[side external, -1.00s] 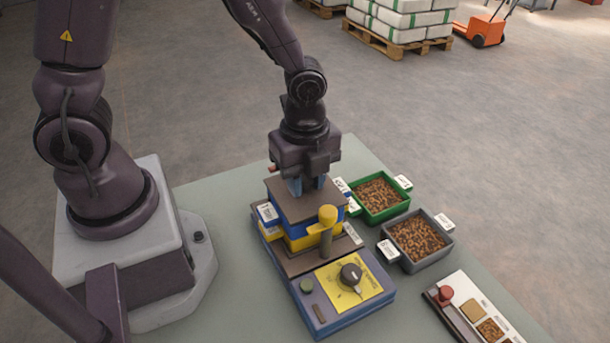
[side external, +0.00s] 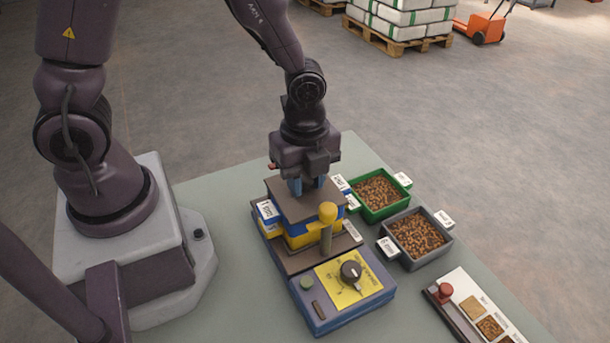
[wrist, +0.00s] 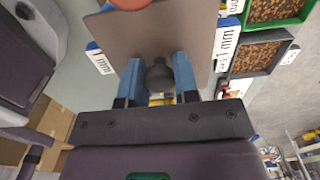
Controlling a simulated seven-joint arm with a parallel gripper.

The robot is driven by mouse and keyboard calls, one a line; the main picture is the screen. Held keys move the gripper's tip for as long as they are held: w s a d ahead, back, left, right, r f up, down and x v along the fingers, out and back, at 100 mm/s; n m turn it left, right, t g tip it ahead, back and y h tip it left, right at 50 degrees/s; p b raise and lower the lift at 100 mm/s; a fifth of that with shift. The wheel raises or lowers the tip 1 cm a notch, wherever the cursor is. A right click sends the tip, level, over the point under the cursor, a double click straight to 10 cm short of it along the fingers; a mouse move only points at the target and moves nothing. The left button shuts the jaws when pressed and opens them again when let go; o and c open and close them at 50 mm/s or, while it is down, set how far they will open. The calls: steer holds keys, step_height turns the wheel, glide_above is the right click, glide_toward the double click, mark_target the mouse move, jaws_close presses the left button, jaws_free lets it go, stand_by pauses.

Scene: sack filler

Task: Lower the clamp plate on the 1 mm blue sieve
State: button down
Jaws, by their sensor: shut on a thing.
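The brown clamp plate (side external: 310,203) lies flat over the blue sieve (side external: 268,211), which sits on a yellow sieve (side external: 300,241) in the purple-blue shaker. My gripper (side external: 308,186) points down at the plate's middle. In the wrist view my gripper (wrist: 158,82) has its blue fingers shut on the plate's dark round knob (wrist: 159,76). The plate (wrist: 125,38) hides most of the blue sieve. White "1 mm" labels show beside it. I cannot tell whether the plate touches the sieve rim.
A yellow-topped post (side external: 328,213) stands close at the plate's front edge. The shaker's dial panel (side external: 340,286) is in front. Green (side external: 379,191) and grey (side external: 417,238) bins of brown pellets stand to the right. A sample board (side external: 478,315) lies front right.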

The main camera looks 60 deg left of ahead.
stand_by(0.3)
steer(key=shift+c, duration=1.9)
jaws_free()
steer(key=shift+r, duration=3.95)
steer(key=shift+s+f+n, duration=0.1)
steer(key=shift+s+n, duration=0.15)
steer(key=shift+n, duration=0.95)
steer(key=s+a+r+n+t, duration=0.2)
steer(key=s+a+r+n, duration=0.1)
steer(key=r+n, duration=0.4)
steer(key=s+a+r+n+t, duration=0.3)
steer(key=s+r+n, duration=0.2)
steer(key=r+n, duration=0.2)
steer(key=shift+n+t, duration=0.3)
steer(key=shift+n, duration=0.5)
